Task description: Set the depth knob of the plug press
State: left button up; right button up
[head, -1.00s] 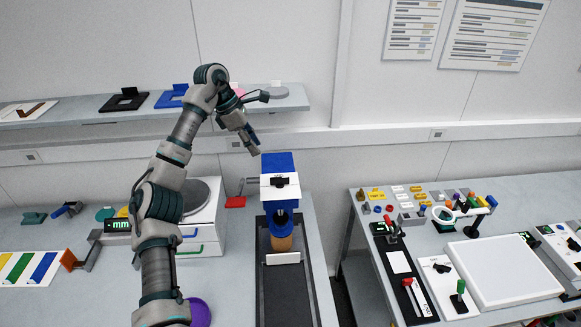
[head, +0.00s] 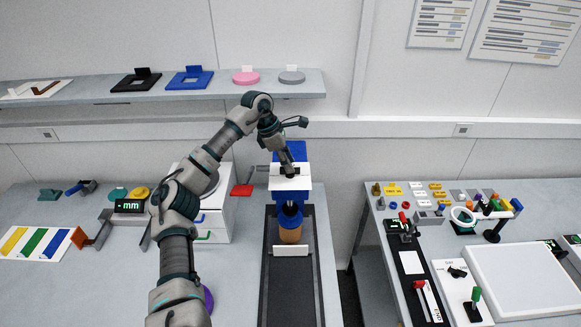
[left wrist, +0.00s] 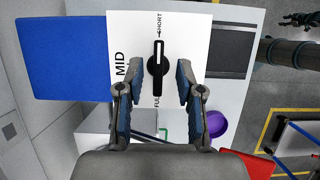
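The plug press (head: 289,152) is blue with a white plate (head: 277,181) on its front. The black depth knob (head: 291,171) is on this plate. In the left wrist view the knob (left wrist: 158,65) is a long bar whose white line points at SHORT. MID is at its left and FULL at the opposite end. My left gripper (head: 287,166) is at the plate; in the left wrist view its fingers (left wrist: 157,84) are open, one on either side of the knob's FULL end, with visible gaps. A dark jointed shape at that view's top right may be my right gripper; its state is unclear.
Below the press head a tan plug (head: 290,234) stands behind a white block (head: 291,250) on a dark track. White drawers (head: 212,225) and a red piece (head: 242,190) are close on the left. A gap separates the right-hand bench (head: 380,245).

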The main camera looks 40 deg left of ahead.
pick_arm(q)
jog(key=shift+d+f, duration=0.15)
jog(key=shift+f, duration=0.85)
jog(key=shift+w+a+f, duration=0.2)
jog(key=shift+a+f, duration=0.05)
jog(key=shift+a, duration=0.3)
jog(key=shift+s+d+r, duration=0.1)
jog(key=shift+d, duration=0.05)
grip_shut()
jog(key=shift+d+r, duration=0.1)
jog(key=shift+d, duration=0.1)
pick_arm(e)
jog(key=shift+s+a+r, duration=0.1)
jog(key=shift+s, duration=0.05)
